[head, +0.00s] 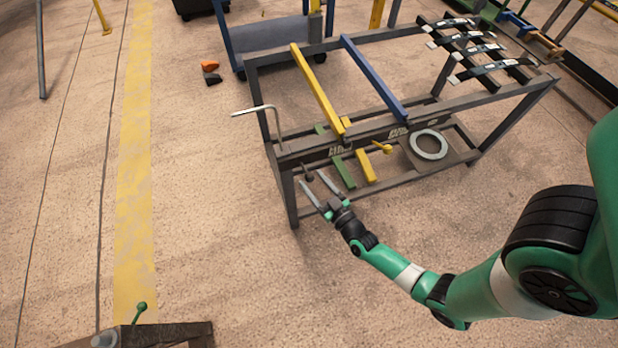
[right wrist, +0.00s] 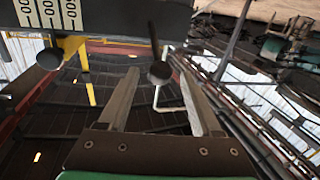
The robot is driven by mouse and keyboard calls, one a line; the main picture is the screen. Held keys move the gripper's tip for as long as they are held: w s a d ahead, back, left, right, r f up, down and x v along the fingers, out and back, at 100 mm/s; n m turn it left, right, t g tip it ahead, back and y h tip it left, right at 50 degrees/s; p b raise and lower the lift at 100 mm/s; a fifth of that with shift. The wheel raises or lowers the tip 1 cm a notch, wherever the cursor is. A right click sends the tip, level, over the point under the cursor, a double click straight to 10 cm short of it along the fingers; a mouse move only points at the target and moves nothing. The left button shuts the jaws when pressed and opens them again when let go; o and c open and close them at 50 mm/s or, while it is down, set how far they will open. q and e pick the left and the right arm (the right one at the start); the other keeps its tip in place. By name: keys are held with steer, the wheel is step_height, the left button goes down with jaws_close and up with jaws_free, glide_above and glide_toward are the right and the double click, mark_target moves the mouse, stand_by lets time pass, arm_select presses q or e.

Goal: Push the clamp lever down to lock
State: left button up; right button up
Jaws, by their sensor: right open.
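A lever with a dark ball knob (head: 307,178) hangs at the near left corner of the dark metal rack (head: 292,208). My right gripper (head: 314,180) is open just in front of that corner, fingers pointing up towards the rack. In the right wrist view the dark ball knob (right wrist: 160,73) shows between the two finger tips, with its thin stem above it. I cannot tell whether a finger touches it. A second lever, yellow with a round knob (head: 385,147), sits further right on the front rail. My left gripper is not in view.
A bent pale rod (head: 258,109) sticks out left of the rack. Yellow (head: 318,85) and blue (head: 374,76) bars cross its top. A grey ring (head: 429,145) lies on a lower plate. Dark leaf strips (head: 470,49) lie at the far right. Floor at left is mostly clear.

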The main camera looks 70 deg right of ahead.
mark_target(306, 172)
steer(key=shift+x, duration=1.45)
steer(key=shift+c, duration=0.3)
jaws_close()
